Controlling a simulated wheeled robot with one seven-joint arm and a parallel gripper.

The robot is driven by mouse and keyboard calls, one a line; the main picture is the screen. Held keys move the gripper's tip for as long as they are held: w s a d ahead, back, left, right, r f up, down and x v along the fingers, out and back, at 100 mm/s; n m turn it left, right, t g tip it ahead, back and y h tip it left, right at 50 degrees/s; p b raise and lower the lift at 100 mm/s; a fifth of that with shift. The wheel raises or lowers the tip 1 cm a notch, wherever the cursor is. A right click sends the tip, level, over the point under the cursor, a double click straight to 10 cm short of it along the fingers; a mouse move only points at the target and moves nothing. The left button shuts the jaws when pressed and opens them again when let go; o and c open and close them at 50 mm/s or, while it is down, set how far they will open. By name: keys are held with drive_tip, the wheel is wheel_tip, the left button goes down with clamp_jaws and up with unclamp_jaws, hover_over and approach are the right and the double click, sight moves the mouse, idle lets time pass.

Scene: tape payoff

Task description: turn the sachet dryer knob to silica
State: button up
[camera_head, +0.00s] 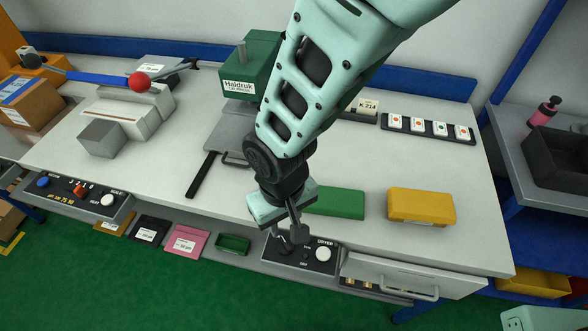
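The dryer panel (322,266), a black box lettered "DRYER", is on the front edge of the bench. It has a large white button (323,254) at its right and small markings that I cannot read. A dark round knob (285,246) shows at its left, partly covered by my gripper. My gripper (297,234) points down in front of the bench edge, with its fingertips over the left part of the panel. Its fingers look close together. I cannot tell whether they touch the knob or have anything between them. The knob's pointer and the silica mark are not readable.
A green block (338,203) and a yellow box (421,206) are on the bench just behind and right of the panel. A drawer (416,276) with a handle is to its right. Another control panel (72,197) is at the left. A green press (247,75) stands behind my arm.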

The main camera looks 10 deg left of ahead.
sight(286, 242)
wheel_tip(286, 242, down, 9)
drive_tip(key=shift+f+p, duration=0.1)
drive_tip(key=shift+p, duration=0.75)
clamp_jaws()
